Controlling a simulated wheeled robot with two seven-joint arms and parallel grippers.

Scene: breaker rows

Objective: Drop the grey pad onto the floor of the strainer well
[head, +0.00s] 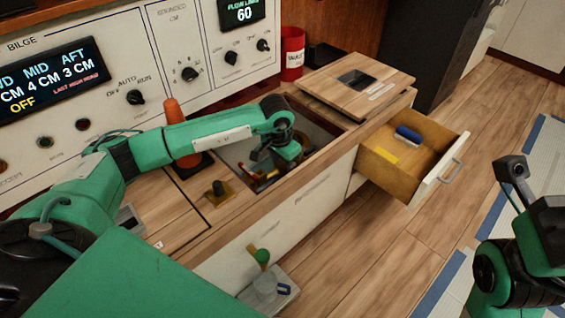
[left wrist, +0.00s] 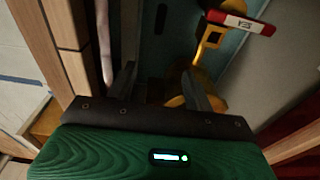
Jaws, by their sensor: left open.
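The strainer well (head: 236,157) is the open recess in the wooden counter, and its far part is shadowed. My left gripper (head: 272,165) is down at this opening, with its fingers pointing into it. In the left wrist view the fingers (left wrist: 165,85) are spread apart with no object clearly held between them. Beyond them I see the bluish-grey inside of the well (left wrist: 158,40). I cannot make out the grey pad in either view. My right gripper is out of view; only dark and green parts of my right arm show at the lower right.
A wooden lid (head: 335,87) lies behind. An open drawer (head: 437,185) holds a blue item (head: 408,134).

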